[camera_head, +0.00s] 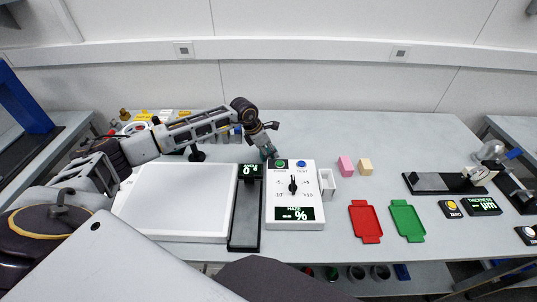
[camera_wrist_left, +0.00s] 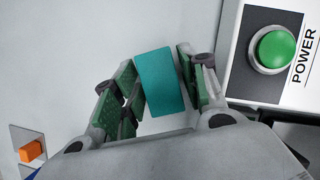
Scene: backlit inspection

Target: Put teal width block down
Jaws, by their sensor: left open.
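The teal width block (camera_wrist_left: 161,83) lies between the fingers of my left gripper (camera_wrist_left: 156,85) in the left wrist view. The green finger pads stand on both sides of it, very close; I cannot tell whether either pad touches it. In the head view my left gripper (camera_head: 268,151) is low over the back of the table, just behind the white haze meter (camera_head: 277,218). The block is not clearly visible there. I cannot tell from these views whether it rests on the table. My right gripper is not in view.
The meter's green power button (camera_wrist_left: 273,49) is close right of the gripper. A light panel (camera_head: 178,202) lies left. The back right table is clear.

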